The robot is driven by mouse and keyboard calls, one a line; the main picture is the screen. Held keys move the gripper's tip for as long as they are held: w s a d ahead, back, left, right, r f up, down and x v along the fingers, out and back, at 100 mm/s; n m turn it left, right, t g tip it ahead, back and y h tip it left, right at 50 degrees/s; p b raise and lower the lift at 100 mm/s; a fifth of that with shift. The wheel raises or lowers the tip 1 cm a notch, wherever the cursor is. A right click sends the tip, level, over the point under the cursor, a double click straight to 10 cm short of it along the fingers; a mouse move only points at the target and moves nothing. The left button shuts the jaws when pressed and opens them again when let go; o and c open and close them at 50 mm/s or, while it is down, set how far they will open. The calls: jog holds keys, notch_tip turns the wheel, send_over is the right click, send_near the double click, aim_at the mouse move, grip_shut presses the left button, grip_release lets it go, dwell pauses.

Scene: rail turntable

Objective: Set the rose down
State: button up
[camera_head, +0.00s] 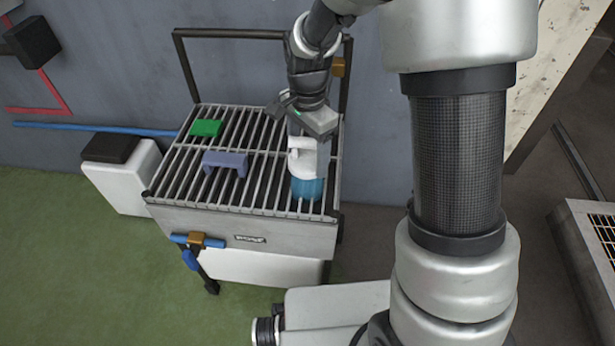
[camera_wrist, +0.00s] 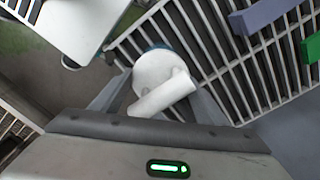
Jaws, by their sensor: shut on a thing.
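The rose (camera_head: 303,162) is a white piece with a blue lower end, upright over the right front part of the slatted rack (camera_head: 250,203). My gripper (camera_head: 306,140) is above it and shut on its white upper part.
A green block (camera_head: 206,128) and a purple bracket-shaped piece (camera_head: 226,162) lie on the left half of the rack. A tall frame (camera_head: 183,65) rises at the rack's back. A white box with a dark top (camera_head: 122,180) stands left. Bare slats lie between the purple piece and the rose.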

aim_at(308, 183)
jog(key=shift+f+b, duration=0.75)
jog(key=shift+f, duration=2.7)
jog(key=shift+f, duration=0.2)
jog(key=o, duration=1.3)
